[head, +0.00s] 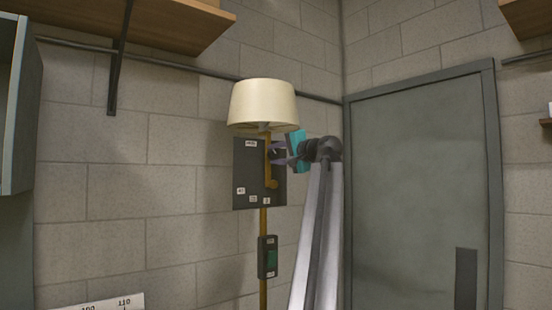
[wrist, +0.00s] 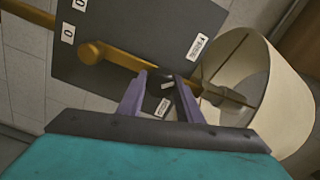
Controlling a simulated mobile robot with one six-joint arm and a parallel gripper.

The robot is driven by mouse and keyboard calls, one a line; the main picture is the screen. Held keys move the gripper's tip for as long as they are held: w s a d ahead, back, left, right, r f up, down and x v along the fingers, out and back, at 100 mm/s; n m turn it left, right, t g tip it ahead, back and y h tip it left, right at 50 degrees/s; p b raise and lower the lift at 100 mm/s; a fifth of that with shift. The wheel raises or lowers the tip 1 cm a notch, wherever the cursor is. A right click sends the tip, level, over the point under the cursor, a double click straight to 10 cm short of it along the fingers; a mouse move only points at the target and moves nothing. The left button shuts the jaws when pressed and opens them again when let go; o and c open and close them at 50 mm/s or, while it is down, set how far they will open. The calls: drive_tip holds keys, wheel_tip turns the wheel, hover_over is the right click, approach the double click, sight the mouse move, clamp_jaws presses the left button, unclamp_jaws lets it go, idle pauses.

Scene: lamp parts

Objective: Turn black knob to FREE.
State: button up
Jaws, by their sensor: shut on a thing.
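The black knob (wrist: 155,90) sits on a dark panel (wrist: 120,28), between my gripper's fingers in the wrist view. A short white mark shows on its face. My gripper (wrist: 167,82) is shut on the knob, with one purple finger on each side. In the head view my gripper (head: 275,152) reaches the dark panel (head: 245,165) from the right, just below the lampshade, and hides the knob. A small white label lies just below the knob in the wrist view, and another sits to its upper right. I cannot read FREE for certain on either.
A cream lampshade (head: 262,103) hangs close above my gripper; it also shows in the wrist view (wrist: 275,90). An orange-brown arm with a round end (wrist: 92,52) crosses the panel. A dark box with a green face (head: 270,258) is lower on the pole. A grey door (head: 420,180) stands right.

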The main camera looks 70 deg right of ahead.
drive_tip(key=shift+n, duration=1.7)
drive_tip(key=shift+f, duration=0.1)
drive_tip(key=shift+a, duration=0.1)
drive_tip(key=o, duration=1)
drive_tip(key=shift+o, duration=0.2)
drive_tip(key=b+v, duration=0.2)
drive_tip(key=v, duration=1.1)
drive_tip(key=shift+s+b, duration=0.3)
drive_tip(key=shift+b, duration=0.1)
drive_tip(key=shift+a, duration=0.15)
